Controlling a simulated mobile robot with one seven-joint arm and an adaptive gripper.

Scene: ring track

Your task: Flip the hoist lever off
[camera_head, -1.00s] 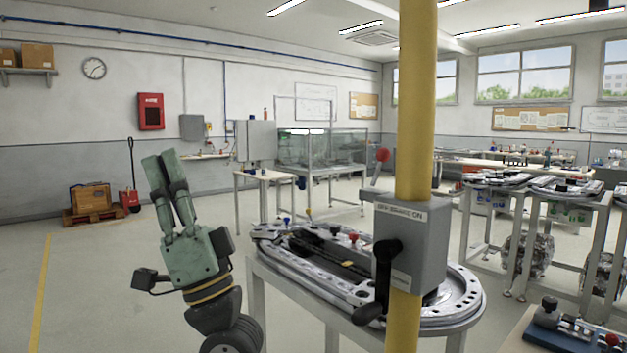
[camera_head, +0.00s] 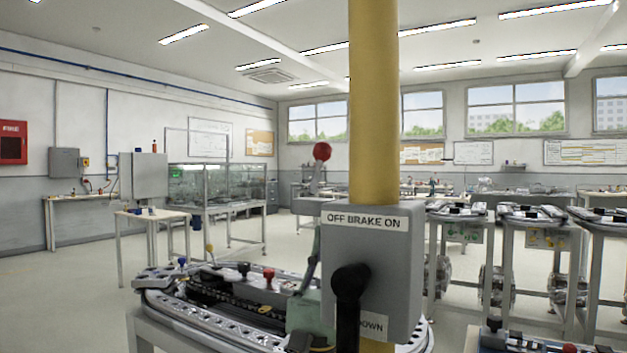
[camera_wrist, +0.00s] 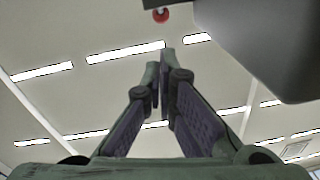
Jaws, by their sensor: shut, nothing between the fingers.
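A grey control box (camera_head: 395,260) labelled "OFF BRAKE ON" is fixed to a yellow post. A lever with a red knob (camera_head: 322,151) sticks up at its upper left side. A black-handled lever (camera_head: 350,300) is on its front, hanging down beside a label ending in "DOWN". My green gripper (camera_head: 314,240) points up just left of the box, below the red knob, partly hidden by the box. In the wrist view my gripper (camera_wrist: 160,68) has its fingers together and empty. The red knob (camera_wrist: 160,15) shows above the fingertips, with no contact visible.
The yellow post (camera_head: 374,110) stands right in front of me. A ring-track table (camera_head: 190,308) lies behind and left of the box. The box's dark underside (camera_wrist: 280,50) fills the wrist view's upper right. Open floor (camera_head: 60,300) lies to the left.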

